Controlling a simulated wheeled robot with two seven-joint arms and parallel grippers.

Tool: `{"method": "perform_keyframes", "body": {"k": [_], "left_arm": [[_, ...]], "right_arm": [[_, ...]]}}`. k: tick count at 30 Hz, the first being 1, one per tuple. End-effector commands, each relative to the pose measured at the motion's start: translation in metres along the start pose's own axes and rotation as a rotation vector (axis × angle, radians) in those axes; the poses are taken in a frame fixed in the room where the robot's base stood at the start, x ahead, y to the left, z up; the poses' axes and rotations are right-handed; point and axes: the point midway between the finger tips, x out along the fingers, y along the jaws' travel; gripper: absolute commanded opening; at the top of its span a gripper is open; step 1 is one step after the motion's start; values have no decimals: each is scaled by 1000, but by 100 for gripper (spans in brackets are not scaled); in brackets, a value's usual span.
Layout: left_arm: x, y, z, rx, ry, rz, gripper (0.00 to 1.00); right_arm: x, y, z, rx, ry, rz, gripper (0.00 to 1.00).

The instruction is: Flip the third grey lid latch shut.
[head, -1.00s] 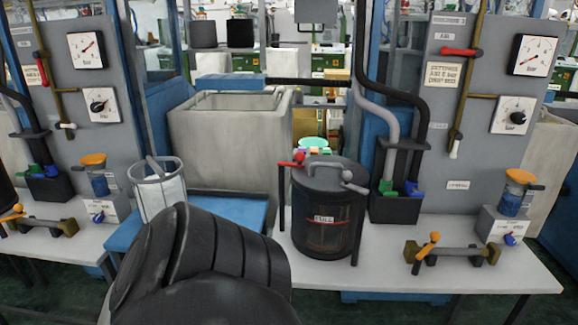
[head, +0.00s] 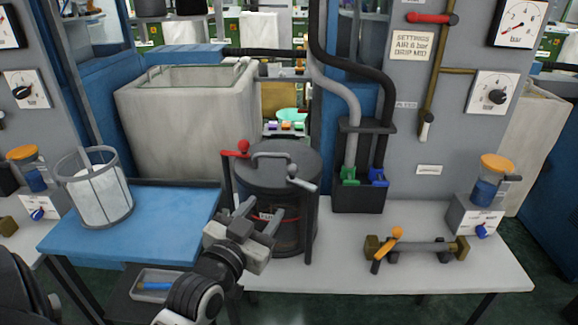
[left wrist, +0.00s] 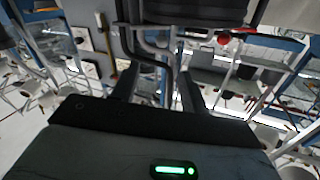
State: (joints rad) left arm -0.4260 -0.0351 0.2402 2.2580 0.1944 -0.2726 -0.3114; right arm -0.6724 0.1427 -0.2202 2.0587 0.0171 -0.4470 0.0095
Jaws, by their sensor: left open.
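A dark round canister (head: 290,225) with a grey lid (head: 275,178) stands on the white bench. A grey latch (head: 302,179) sits at the lid's right front edge, its lever sloping down outward to the right; I cannot tell if it is shut. A red-handled latch (head: 238,149) stands at the lid's left back edge. My right gripper is not in view.
A black hose box (head: 358,198) with green and blue clips stands right of the canister. A pipe with an orange lever (head: 387,243) lies on the white bench (head: 340,275). A blue table (head: 165,215) with a wire basket (head: 95,190) is at left.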

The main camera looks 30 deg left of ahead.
Motion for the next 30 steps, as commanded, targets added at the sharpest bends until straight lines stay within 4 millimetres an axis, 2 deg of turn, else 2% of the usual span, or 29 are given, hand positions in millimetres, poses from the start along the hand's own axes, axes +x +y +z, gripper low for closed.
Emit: {"method": "perform_keyframes", "body": {"k": [5, 15, 21, 25, 30], "left_arm": [[23, -5, -4, 2, 10, -11, 45], [96, -4, -4, 2, 8, -9, 45], [133, -4, -4, 1, 7, -9, 45], [148, -4, -3, 2, 6, -8, 45], [157, -4, -2, 2, 5, -8, 45]], "right_arm": [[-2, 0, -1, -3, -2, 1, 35], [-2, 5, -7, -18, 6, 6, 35], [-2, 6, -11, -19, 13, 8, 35], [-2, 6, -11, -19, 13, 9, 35], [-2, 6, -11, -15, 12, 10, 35]]}}
